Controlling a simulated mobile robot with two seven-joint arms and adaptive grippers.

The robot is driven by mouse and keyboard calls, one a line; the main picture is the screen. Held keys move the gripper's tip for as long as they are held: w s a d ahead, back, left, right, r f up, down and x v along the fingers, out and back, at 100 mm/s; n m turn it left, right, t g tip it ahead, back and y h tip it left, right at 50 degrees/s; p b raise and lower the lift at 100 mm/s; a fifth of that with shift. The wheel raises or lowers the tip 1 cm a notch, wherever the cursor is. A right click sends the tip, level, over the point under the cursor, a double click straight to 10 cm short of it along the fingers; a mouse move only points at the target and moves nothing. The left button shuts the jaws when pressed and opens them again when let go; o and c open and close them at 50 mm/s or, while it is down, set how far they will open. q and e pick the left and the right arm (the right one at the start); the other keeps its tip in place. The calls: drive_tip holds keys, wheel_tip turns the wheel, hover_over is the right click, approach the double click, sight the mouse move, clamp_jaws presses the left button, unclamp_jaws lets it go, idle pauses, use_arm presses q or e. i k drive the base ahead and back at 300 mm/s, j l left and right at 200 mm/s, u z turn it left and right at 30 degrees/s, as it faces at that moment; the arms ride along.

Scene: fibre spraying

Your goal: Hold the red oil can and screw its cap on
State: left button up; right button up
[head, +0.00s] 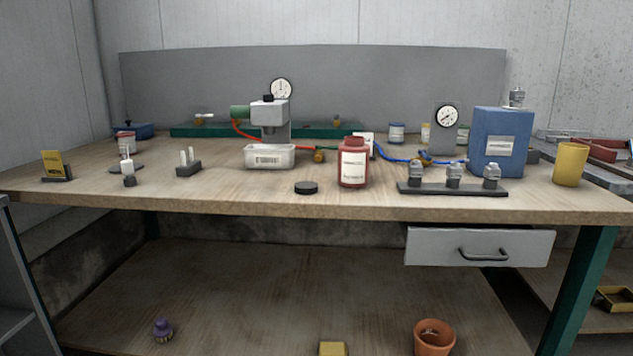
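The red oil can (353,176) stands upright on the wooden workbench, right of the middle in the head view. It has a white label on its front and a narrower red neck at the top. A flat black disc that looks like its cap (306,188) lies on the bench to the left of the can, apart from it and near the front edge. Neither of my grippers shows in this view.
A grey spray device (270,120) over a white tray (262,164) stands behind the cap. A black rack of metal fittings (420,190), a blue box (501,125) and a yellow cup (570,164) stand to the right.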

sight(353, 154)
drive_tip(key=i+j, duration=0.15)
drive_tip(key=i, duration=0.4)
drive_tip(key=i+j, duration=0.2)
drive_tip(key=i, duration=0.35)
